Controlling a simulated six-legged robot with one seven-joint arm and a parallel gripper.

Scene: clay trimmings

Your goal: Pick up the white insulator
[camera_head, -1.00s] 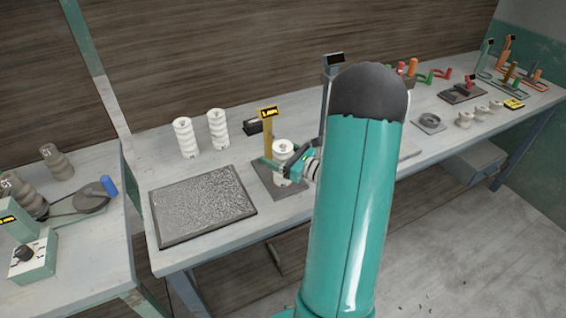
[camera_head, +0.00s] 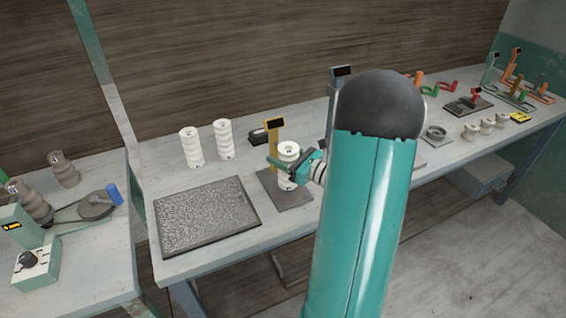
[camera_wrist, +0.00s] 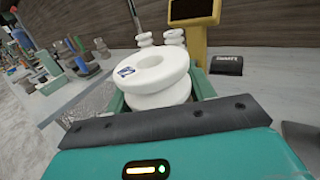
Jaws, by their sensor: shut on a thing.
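The white insulator (camera_head: 289,150) is a ribbed, stacked-disc piece, upright over a dark grey plate (camera_head: 293,199) beside a yellow post with a small display (camera_head: 274,125). My gripper (camera_head: 291,165) is shut around it from the right. In the wrist view the insulator (camera_wrist: 150,72) sits between my teal fingers (camera_wrist: 160,98), its ring-shaped top with a central hole and a dark label facing me. I cannot tell whether its base touches the plate. Two other white insulators (camera_head: 191,148) (camera_head: 224,140) stand upright further back on the bench.
A dark textured mat (camera_head: 205,215) lies on the bench (camera_head: 160,180) to the left. Grey insulators (camera_head: 63,170) stand on the left bench. Small parts occupy the right end.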

